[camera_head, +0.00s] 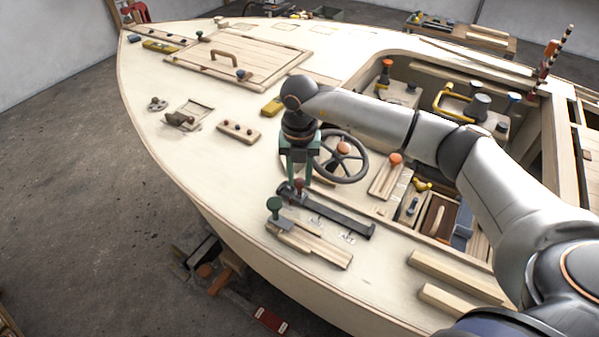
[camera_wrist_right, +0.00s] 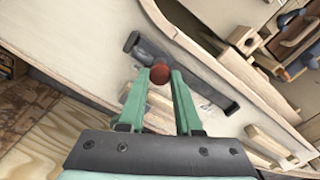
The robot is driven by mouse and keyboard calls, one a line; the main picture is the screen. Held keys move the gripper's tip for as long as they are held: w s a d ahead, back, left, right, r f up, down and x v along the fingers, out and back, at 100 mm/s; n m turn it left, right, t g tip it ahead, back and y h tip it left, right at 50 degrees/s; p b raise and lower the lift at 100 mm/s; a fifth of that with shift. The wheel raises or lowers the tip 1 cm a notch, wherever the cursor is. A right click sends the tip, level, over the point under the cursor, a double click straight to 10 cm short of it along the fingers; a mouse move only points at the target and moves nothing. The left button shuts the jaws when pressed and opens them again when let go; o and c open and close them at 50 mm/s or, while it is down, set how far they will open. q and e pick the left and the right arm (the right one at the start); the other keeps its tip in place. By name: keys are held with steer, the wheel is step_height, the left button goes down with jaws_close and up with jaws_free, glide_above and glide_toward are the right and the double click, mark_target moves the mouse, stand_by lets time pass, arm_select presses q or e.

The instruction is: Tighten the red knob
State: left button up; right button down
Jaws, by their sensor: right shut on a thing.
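The red knob (camera_head: 299,184) sits at the left end of a dark metal bar (camera_head: 340,219) on the pale plywood deck. In the right wrist view the round red knob (camera_wrist_right: 159,74) shows between the tips of the green fingers. My right gripper (camera_head: 298,181) points down at the bar from above, and its fingers are shut on the knob. It also shows in the right wrist view (camera_wrist_right: 158,82). The fingers hide part of the knob's sides. My left gripper is not in view.
A steering wheel (camera_head: 342,157) stands just right of the gripper. A green knob (camera_head: 275,204) on a wooden slide is close by on the left. An orange knob (camera_head: 395,159) is further right. The deck (camera_head: 215,175) to the left has free room.

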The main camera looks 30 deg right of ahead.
mark_target(300, 181)
steer(key=m, duration=0.1)
steer(key=m+p, duration=0.1)
steer(key=m, duration=0.2)
steer(key=shift+r+m, duration=0.25)
steer(key=shift+m, duration=0.05)
steer(key=shift+w+m+p, duration=0.15)
steer(key=shift+m+p, duration=0.7)
steer(key=shift+m, duration=1.05)
steer(key=c, duration=0.9)
jaws_free()
steer(key=o, duration=0.3)
steer(key=shift+f, duration=0.15)
step_height(300, 181, up, 13)
steer(key=shift+f+b, duration=0.2)
steer(key=shift+b, duration=0.2)
